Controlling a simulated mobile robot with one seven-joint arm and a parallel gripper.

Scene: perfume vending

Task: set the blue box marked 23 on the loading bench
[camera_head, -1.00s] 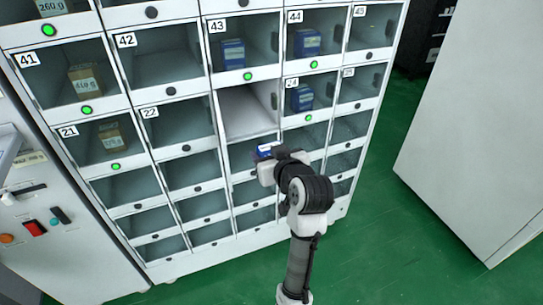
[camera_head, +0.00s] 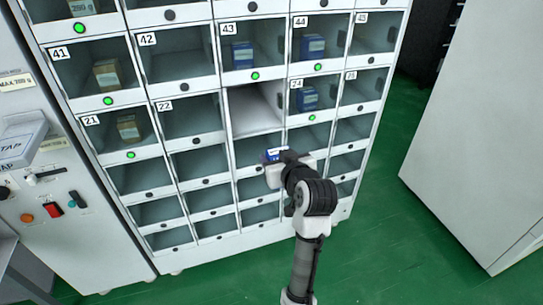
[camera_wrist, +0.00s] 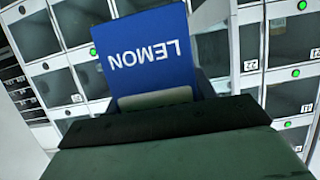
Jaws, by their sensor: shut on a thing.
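My gripper (camera_head: 283,160) is shut on a blue box (camera_head: 274,154) and holds it in front of the locker wall, just below an open compartment. In the wrist view the blue box (camera_wrist: 152,52) fills the upper middle, with the word LEMON upside down on its face; no number 23 can be read on it. My gripper's dark jaws (camera_wrist: 170,118) cover its lower end. The open compartment (camera_head: 250,110) between 22 and 24 is empty and its door is not across it. I cannot see the loading bench for certain.
The locker wall (camera_head: 183,88) holds boxes behind doors, such as a blue box (camera_head: 242,55) in 43 and a brown box (camera_head: 107,74) in 41. A control panel (camera_head: 50,185) stands at left, a large white cabinet (camera_head: 480,130) at right. Green floor (camera_head: 385,230) lies clear between.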

